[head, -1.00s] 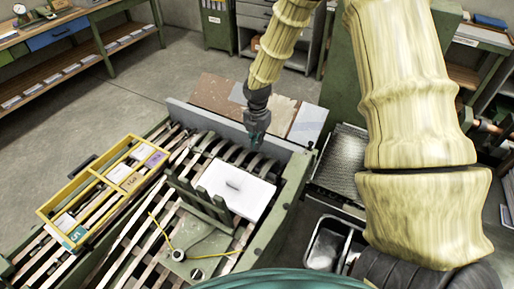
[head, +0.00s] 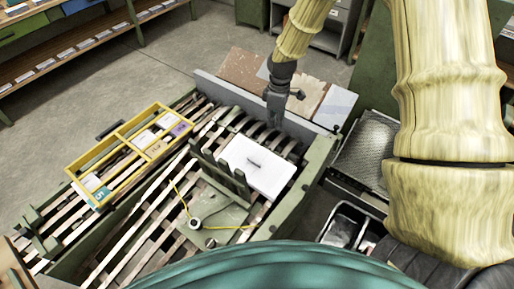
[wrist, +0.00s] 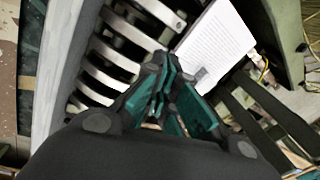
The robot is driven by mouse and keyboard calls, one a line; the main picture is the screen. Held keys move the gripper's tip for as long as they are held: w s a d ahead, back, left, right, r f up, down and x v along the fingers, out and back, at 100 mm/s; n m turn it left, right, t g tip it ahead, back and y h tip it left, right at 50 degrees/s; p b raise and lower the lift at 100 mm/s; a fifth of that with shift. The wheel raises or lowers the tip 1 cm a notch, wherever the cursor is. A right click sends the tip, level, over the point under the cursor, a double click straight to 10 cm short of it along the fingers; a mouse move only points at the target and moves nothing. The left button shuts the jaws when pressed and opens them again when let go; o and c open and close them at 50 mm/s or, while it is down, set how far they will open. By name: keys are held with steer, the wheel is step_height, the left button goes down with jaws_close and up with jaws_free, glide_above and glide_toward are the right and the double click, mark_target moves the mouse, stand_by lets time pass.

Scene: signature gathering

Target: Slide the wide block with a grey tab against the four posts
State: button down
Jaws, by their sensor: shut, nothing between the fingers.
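The wide block (head: 270,178) is a flat white slab with a small grey tab (head: 254,163) on its upper face. It lies on the slatted bed and also shows in the wrist view (wrist: 214,48). The four posts (head: 222,176) are dark green uprights along its left side. They hide part of that edge, so I cannot tell whether block and posts touch. My gripper (head: 276,122) is above the bed, just beyond the block's far edge. In the wrist view its teal fingers (wrist: 164,78) are together and empty, with the block beyond them.
A yellow divided tray (head: 104,147) with small blocks stands on the slats at left. A grey rail (head: 222,90) runs along the bed's far side. A green plate (head: 210,222) with a yellow cord lies in front of the posts. A green side beam (head: 305,180) bounds the right.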

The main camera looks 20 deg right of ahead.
steer(key=a+m, duration=0.1)
steer(key=m, duration=0.4)
steer(key=m+y, duration=0.2)
steer(key=m, duration=1.4)
glide_toward(255, 157)
steer(key=shift+g, duration=0.4)
steer(key=shift+w+p+x, duration=0.25)
steer(key=shift+p+x, duration=0.45)
steer(key=shift+x, duration=0.8)
steer(key=shift+w+p+x, duration=0.2)
steer(key=shift+p+x, duration=0.45)
steer(key=shift+x, duration=0.85)
steer(key=s+a, duration=0.2)
steer(key=a, duration=0.1)
steer(key=s+a, duration=0.1)
steer(key=shift+a, duration=0.4)
steer(key=shift+w, duration=0.1)
steer(key=p+v, duration=0.7)
steer(key=v, duration=0.3)
steer(key=shift+a, duration=0.2)
